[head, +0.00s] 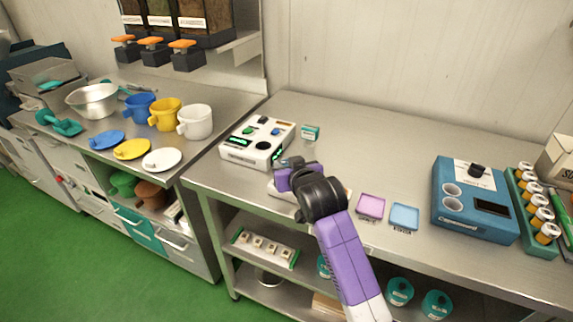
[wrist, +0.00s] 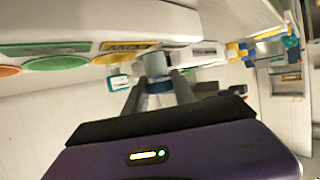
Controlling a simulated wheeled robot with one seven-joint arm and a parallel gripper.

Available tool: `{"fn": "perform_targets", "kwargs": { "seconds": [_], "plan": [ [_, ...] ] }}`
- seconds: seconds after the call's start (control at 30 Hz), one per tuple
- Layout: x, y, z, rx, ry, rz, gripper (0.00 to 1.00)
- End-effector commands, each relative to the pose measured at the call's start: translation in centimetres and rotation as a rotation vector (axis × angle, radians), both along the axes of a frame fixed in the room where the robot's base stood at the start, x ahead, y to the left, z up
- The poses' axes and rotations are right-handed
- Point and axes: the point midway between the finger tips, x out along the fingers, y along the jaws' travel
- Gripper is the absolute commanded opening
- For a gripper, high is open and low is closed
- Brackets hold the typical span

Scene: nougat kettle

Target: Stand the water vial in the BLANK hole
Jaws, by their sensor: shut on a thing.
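My gripper (head: 291,166) is in the head view, just beside the front right of a white instrument with a green display (head: 258,143). What it holds is too small to make out there. In the wrist view the two fingers (wrist: 160,90) are closed on a small pale cylinder with a blue band, which looks like the water vial (wrist: 156,64). A blue box device (head: 474,198) at the right has two round openings in its top left part. Its lettering is too small to read, so I cannot tell which hole is BLANK.
A purple tray (head: 371,207) and a light blue tray (head: 404,216) lie between my arm and that device. A small green-and-white box (head: 310,133) stands behind my gripper.

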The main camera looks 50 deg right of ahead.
Motion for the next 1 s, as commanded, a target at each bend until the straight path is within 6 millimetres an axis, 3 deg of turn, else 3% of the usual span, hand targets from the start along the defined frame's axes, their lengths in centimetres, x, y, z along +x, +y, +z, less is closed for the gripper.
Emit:
{"fn": "perform_targets", "kwargs": {
  "seconds": [0.57, 0.6, 1.0],
  "plan": [
    [0.00, 0.01, -1.13, 0.000, 0.000, 0.000, 0.00],
    [0.01, 0.00, -1.03, 0.000, -0.001, 0.000, 0.39],
    [-0.32, 0.20, -0.78, 0.000, 0.001, 0.000, 0.40]
  ]
}}
